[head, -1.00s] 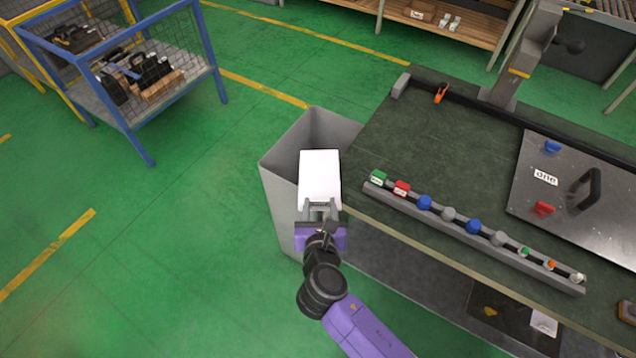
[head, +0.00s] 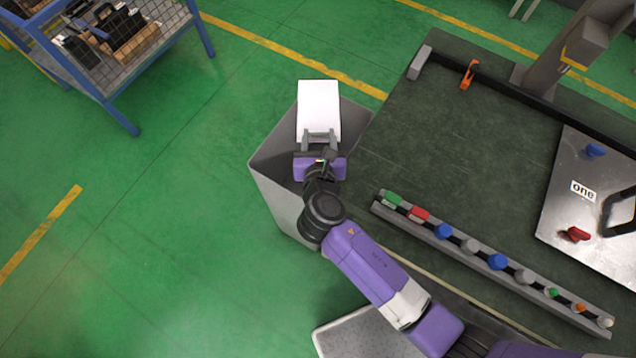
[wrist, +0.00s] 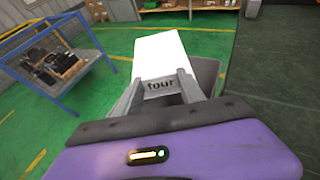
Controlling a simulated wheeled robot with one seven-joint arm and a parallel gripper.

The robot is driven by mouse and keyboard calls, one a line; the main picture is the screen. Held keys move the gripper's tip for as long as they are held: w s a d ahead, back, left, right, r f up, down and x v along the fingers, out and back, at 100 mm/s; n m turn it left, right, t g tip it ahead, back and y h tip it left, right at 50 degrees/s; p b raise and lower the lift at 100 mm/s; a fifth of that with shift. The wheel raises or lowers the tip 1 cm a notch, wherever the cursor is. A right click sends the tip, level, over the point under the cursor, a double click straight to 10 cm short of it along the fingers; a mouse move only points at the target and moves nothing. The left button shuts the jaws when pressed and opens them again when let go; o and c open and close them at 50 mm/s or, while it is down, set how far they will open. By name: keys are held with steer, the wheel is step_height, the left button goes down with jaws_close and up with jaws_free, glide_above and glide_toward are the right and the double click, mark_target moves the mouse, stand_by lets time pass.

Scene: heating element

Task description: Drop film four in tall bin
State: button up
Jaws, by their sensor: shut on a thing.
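The film (head: 319,106) is a white rectangular sheet, and the wrist view shows the word "four" near its gripped edge (wrist: 160,55). My gripper (head: 320,140) is shut on the film's near edge. In the head view the film is over the tall grey bin (head: 278,205), covering part of its far rim and opening. The bin stands on the floor against the left end of the workbench. In the wrist view part of the bin (wrist: 205,75) shows behind and right of the film.
The dark workbench (head: 440,150) lies right of the bin, with a rail (head: 480,262) of coloured knobs along its near edge. A metal plate (head: 575,215) marked "one" lies on it. A blue wire-mesh cart (head: 125,80) stands at upper left. Green floor left of the bin is clear.

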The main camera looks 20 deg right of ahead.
step_height(320, 180, down, 5)
steer(key=b, duration=0.5)
steer(key=shift+r, duration=0.1)
steer(key=o, duration=1.4)
steer(key=v, duration=0.8)
